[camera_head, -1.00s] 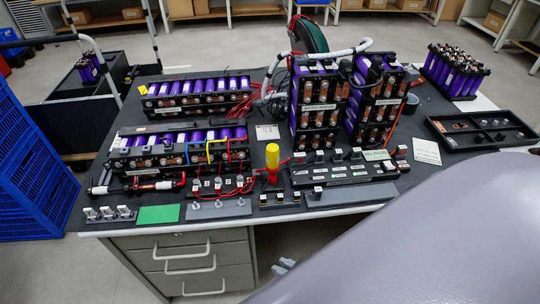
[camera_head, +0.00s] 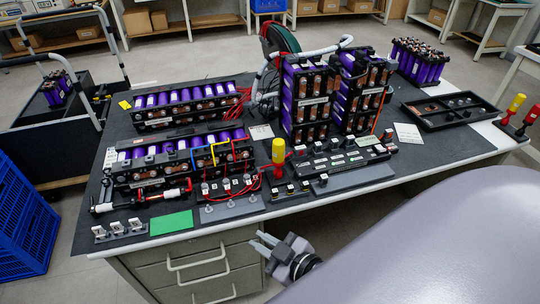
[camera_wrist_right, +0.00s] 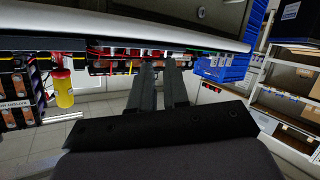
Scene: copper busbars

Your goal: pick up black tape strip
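I cannot pick out a black tape strip for certain; the small dark parts on the dark mat are too small to tell apart. Several small black pieces with yellow marks sit on a low holder (camera_head: 291,190) near the table's front edge. My right gripper (camera_head: 262,242) is in front of and below that edge, beside the drawers, apart from everything on top. In the right wrist view its two fingers (camera_wrist_right: 160,72) are parted with nothing between them. My left gripper is not in view.
The table (camera_head: 112,247) carries purple battery packs (camera_head: 185,105), a green pad (camera_head: 171,223), a yellow-handled screwdriver (camera_head: 278,152) and a black tray (camera_head: 450,110). Grey drawers (camera_head: 190,270) stand under it. A blue crate (camera_head: 25,220) is at the left.

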